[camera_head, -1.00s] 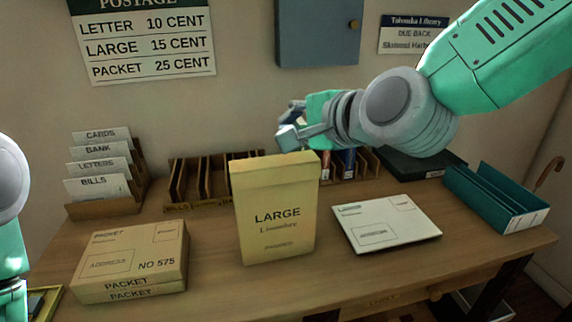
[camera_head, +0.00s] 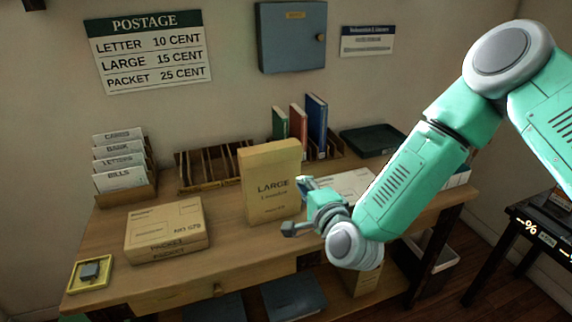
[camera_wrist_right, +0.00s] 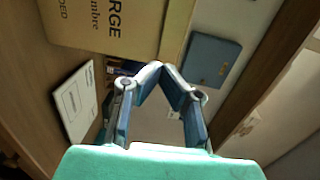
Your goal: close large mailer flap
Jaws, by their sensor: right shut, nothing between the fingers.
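The large mailer (camera_head: 272,187) is a yellow upright packet marked LARGE on the desk. In the right wrist view the gripper's fingertips (camera_wrist_right: 162,68) meet with nothing held, and the mailer (camera_wrist_right: 110,22) fills the upper left. My left gripper is not in view.
The packet box (camera_head: 166,230) lies left of the mailer. A white envelope (camera_head: 345,184) lies behind my right arm. Books (camera_head: 298,126) and sorting racks (camera_head: 205,168) stand at the back. A yellow tray (camera_head: 90,272) sits at the desk's left front corner.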

